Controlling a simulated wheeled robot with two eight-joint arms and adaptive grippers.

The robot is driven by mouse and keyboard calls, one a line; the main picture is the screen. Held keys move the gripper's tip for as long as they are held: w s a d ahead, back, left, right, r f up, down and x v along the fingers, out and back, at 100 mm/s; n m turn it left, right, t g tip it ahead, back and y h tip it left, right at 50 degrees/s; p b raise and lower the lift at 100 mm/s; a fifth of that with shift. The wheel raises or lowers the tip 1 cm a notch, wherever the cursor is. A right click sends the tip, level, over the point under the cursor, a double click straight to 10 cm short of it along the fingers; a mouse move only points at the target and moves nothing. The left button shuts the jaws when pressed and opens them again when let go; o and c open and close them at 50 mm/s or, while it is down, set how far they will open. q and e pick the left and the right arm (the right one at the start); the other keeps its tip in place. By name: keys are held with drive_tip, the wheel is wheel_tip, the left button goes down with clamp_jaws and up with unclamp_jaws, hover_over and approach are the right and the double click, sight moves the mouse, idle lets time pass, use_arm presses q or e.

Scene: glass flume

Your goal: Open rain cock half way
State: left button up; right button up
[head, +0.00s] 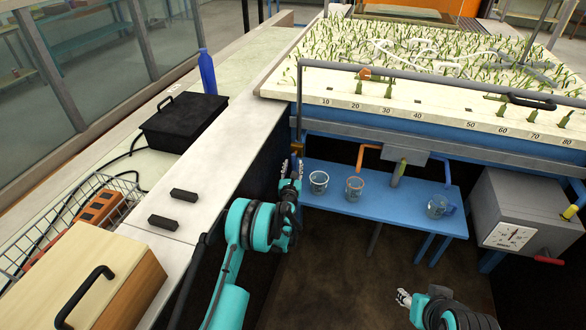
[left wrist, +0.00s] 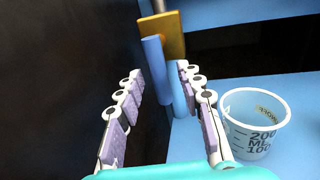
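In the left wrist view a brass valve body (left wrist: 163,35) carries a blue lever (left wrist: 154,62) that hangs down. A second blue tube (left wrist: 178,92) stands beside it, close to my right-hand finger. No label tells me which cock is the rain one. My left gripper (left wrist: 158,80) is open, its fingers on either side of the lever and apart from it. In the head view my left gripper (head: 292,168) is at the left end of the blue shelf, and hides most of that cock. My right gripper (head: 403,298) is low at the front; its opening is unclear.
A measuring beaker (left wrist: 254,122) stands right of my left gripper. In the head view, other cups (head: 354,189) and (head: 438,206) stand on the blue shelf (head: 400,218). A planted flume bed (head: 440,112) lies above, with a grey box (head: 512,215) at right.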

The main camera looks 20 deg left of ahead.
use_arm(q)
drive_tip(key=shift+w, duration=0.3)
drive_tip(key=shift+c, duration=0.2)
clamp_jaws()
drive_tip(key=shift+n, duration=0.3)
drive_tip(key=shift+d+r+n+g+h, duration=0.15)
drive_tip(key=shift+d+n+g, duration=0.1)
drive_tip(key=shift+n, duration=0.75)
drive_tip(key=shift+d+r+n+g+h, duration=0.15)
drive_tip(key=shift+d+n, duration=0.15)
drive_tip(key=shift+n, duration=0.7)
drive_tip(key=shift+d+r+n+g+h, duration=0.1)
drive_tip(key=shift+d+n+g, duration=0.15)
drive_tip(key=shift+n, duration=0.75)
